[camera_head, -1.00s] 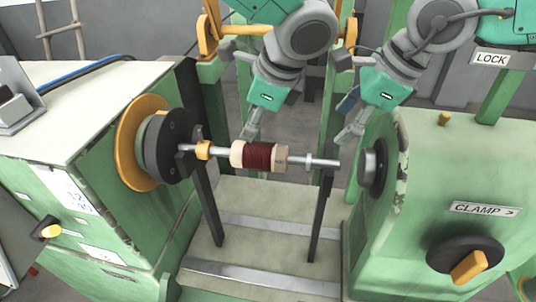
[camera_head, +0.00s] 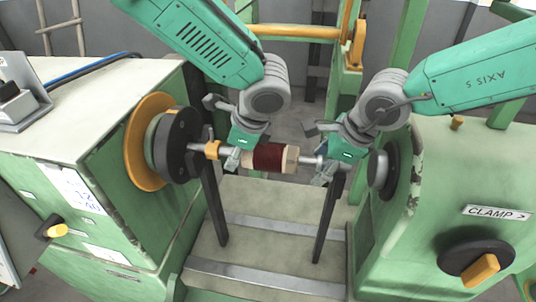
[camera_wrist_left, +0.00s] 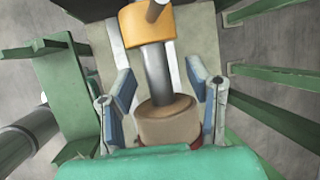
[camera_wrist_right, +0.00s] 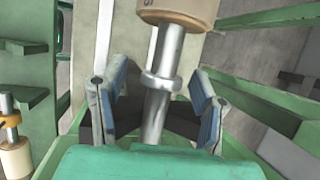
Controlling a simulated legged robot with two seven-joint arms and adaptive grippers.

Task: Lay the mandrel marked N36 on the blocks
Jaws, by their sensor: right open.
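The mandrel, a steel shaft with an orange collar and a dark red coil (camera_head: 268,157) between pale flanges, lies level across two dark upright supports, left (camera_head: 214,205) and right (camera_head: 328,215). Its marking is not readable. My left gripper (camera_head: 222,138) is open around the shaft between the orange collar and the coil; the left wrist view shows the shaft (camera_wrist_left: 155,75) between its spread fingers, with gaps. My right gripper (camera_head: 314,155) is open around the shaft right of the coil; the right wrist view shows the steel collar (camera_wrist_right: 161,82) between its spread fingers.
The chuck (camera_head: 172,145) with its orange ring stands at the left end, and the tailstock disc (camera_head: 383,170) at the right. Another orange-collared piece (camera_wrist_right: 13,130) shows at the left of the right wrist view. The pale bed (camera_head: 270,240) below is clear.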

